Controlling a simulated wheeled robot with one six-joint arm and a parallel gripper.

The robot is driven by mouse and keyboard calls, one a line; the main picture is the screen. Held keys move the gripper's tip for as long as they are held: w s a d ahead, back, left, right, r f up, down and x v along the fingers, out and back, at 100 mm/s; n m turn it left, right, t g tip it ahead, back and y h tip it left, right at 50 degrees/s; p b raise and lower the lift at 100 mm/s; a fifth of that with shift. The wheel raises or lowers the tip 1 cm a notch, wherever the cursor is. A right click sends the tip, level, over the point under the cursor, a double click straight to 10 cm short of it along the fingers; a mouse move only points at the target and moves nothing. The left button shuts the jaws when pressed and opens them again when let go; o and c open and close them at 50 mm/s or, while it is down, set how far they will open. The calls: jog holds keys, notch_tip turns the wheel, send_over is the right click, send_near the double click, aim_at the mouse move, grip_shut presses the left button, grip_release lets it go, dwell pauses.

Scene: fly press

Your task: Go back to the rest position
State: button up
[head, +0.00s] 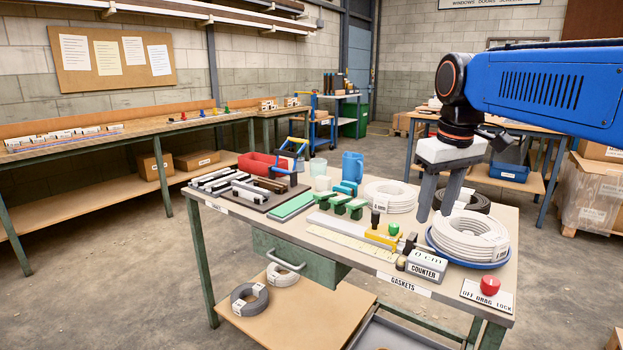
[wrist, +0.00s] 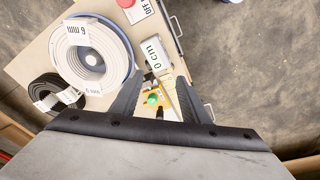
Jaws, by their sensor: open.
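My gripper (head: 436,212) hangs fingers down from my blue arm, above the right part of the workbench (head: 330,278). Its two grey fingers stand apart with nothing between them. In the wrist view the gripper (wrist: 158,92) is open, and a green knob (wrist: 152,99) on a yellow block shows beyond the gap.
A red button (head: 489,285) sits at the bench's front right corner. Green-handled tools (head: 338,205), a second white coil (head: 391,196), a dark coil (head: 474,201) and a blue jug (head: 352,167) crowd the top. Open floor (head: 130,280) lies left of the bench.

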jog(key=s+d+f+m+t, duration=0.2)
jog(key=s+d+f+m, duration=0.1)
jog(key=s+f, duration=1.6)
jog(key=shift+s+f+m+t, duration=0.4)
jog(key=shift+f+m, duration=0.1)
jog(key=shift+f, duration=0.35)
